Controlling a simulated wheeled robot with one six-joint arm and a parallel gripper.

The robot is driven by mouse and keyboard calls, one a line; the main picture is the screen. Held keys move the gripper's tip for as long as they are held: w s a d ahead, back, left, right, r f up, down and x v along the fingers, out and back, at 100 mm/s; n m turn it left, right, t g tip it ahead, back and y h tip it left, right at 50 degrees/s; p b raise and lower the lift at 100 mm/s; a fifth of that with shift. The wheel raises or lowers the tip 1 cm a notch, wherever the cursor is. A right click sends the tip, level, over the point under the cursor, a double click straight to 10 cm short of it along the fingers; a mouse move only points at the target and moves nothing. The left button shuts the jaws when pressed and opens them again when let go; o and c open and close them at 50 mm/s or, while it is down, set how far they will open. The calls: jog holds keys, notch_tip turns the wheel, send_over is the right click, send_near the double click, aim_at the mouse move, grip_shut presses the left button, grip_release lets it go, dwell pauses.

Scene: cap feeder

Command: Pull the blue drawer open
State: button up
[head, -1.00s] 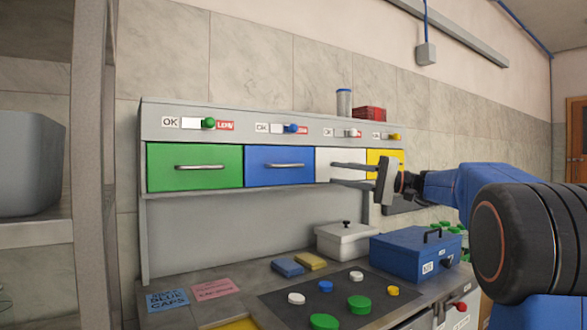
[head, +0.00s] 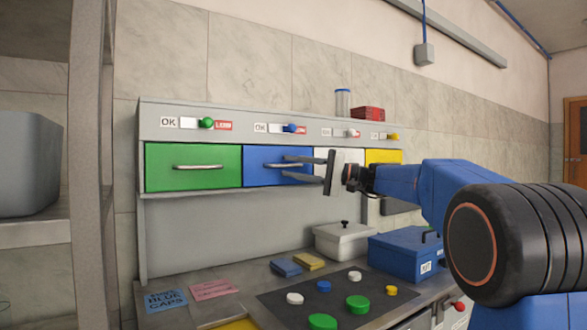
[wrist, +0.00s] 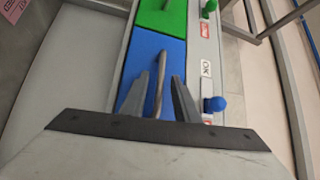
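The blue drawer (head: 262,172) is the second from the left in the row of drawers and looks shut. Its metal bar handle (head: 268,164) runs across its front. My gripper (head: 287,164) is in front of the drawer's right part, its two fingers pointing at the drawer. In the wrist view the fingers of my gripper (wrist: 165,90) are spread apart, with the handle (wrist: 160,80) of the blue drawer (wrist: 142,60) lying between them. A gap shows on each side of the handle.
The green drawer (head: 193,167) is left of the blue one; the white drawer (head: 347,160) and yellow drawer (head: 384,157) are to the right. Slider knobs, such as the blue knob (head: 290,128), sit above. Below, the counter holds caps, a white lidded box (head: 340,240) and a blue box (head: 398,252).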

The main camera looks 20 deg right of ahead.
grip_shut()
jog(key=s+d, duration=0.2)
jog(key=s, duration=0.5)
jog(key=s+d, duration=0.2)
jog(key=s, duration=0.5)
jog(key=shift+d, duration=0.25)
grip_release()
jog(key=shift+s, duration=0.1)
jog(key=v, duration=1.7)
jog(key=shift+d, duration=0.2)
